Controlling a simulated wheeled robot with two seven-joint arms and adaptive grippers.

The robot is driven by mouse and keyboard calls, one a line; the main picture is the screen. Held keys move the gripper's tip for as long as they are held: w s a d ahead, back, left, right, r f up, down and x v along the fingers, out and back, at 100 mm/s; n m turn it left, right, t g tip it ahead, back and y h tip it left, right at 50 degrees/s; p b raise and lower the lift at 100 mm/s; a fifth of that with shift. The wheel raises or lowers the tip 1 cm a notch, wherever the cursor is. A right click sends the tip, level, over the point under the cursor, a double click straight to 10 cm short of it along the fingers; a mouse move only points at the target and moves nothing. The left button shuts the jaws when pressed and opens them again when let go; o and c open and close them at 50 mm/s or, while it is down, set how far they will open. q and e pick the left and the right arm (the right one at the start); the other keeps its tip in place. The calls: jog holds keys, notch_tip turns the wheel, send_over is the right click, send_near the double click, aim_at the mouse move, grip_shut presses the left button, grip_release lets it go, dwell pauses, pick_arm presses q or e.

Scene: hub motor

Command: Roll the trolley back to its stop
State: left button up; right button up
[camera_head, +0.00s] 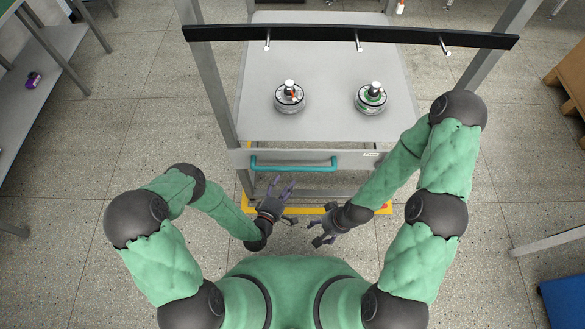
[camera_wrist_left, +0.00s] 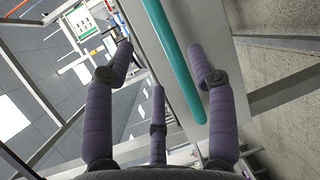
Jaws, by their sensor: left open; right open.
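The trolley (camera_head: 325,125) stands in front of me in the head view, with a grey top and a teal handle (camera_head: 294,166) across its near side. The handle also shows in the left wrist view (camera_wrist_left: 176,60), running past the fingers. My left gripper (camera_head: 284,188) is open and empty just below the handle. In the left wrist view its fingers (camera_wrist_left: 165,80) are spread, with the bar between them and apparently not gripped. My right gripper (camera_head: 318,232) is open and empty, lower and to the right, clear of the handle. The stop cannot be made out for certain.
Yellow floor marking (camera_head: 316,211) shows beneath. A shelf with a purple item (camera_head: 33,80) is at left, wooden furniture (camera_head: 570,80) at right.

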aim_at(293, 170)
pick_arm(q)
jog(key=b+x, duration=0.2)
jog(key=x, duration=0.7)
jog(key=shift+w+d+f, duration=0.15)
jog(key=shift+w+d, duration=0.05)
jog(key=shift+w, duration=0.1)
grip_shut()
